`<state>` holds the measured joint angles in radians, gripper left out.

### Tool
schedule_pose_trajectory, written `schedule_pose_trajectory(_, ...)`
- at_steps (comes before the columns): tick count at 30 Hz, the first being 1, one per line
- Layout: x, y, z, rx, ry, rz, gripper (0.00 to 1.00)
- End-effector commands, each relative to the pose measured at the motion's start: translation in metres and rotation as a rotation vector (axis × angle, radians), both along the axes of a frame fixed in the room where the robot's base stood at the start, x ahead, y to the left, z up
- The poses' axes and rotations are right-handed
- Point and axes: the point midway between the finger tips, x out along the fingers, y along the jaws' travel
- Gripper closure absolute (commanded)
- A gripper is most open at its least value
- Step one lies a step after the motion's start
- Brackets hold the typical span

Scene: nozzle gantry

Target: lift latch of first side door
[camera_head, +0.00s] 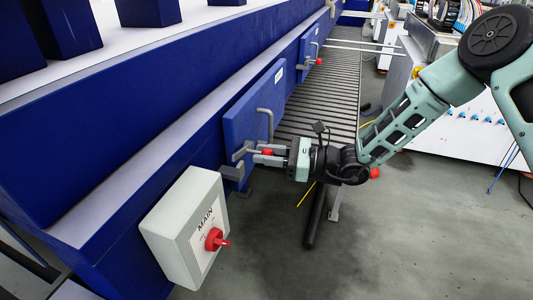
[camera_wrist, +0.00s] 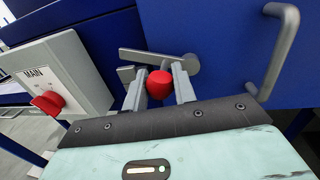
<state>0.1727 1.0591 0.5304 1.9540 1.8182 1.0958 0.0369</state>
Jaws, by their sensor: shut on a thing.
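The first side door (camera_head: 245,120) is a blue panel on the side of the blue machine, and it looks shut. Its latch is a grey bar (camera_wrist: 150,57) with a red knob (camera_wrist: 159,84), and the bar looks tilted in the wrist view. My gripper (camera_head: 262,155) reaches the latch from the right. In the wrist view my gripper (camera_wrist: 159,88) has one finger on each side of the red knob, shut on it. The bar's left end lies over a grey bracket (camera_head: 232,172); whether they touch is hard to tell.
A grey door handle (camera_head: 266,120) stands out right of the latch. A pale MAIN switch box (camera_head: 190,225) with a red rotary knob (camera_head: 215,239) juts out nearby at the front left. A second blue door (camera_head: 307,58) is farther back. Grey floor (camera_head: 400,220) is clear on the right.

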Motion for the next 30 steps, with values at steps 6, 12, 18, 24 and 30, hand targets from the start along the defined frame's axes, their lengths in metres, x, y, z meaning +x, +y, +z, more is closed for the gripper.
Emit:
schedule_pose_trajectory(6,0.003,-0.002,0.008,0.06,0.162,-0.003,1.0)
schedule_pose_trajectory(12,0.007,-0.003,0.014,0.124,0.34,-0.003,1.0)
schedule_pose_trajectory(18,0.011,-0.004,0.019,0.19,0.52,-0.003,1.0)
schedule_pose_trajectory(24,0.015,-0.006,0.022,0.253,0.692,-0.002,1.0)
schedule_pose_trajectory(30,0.015,-0.006,0.024,0.306,0.837,0.0,1.0)
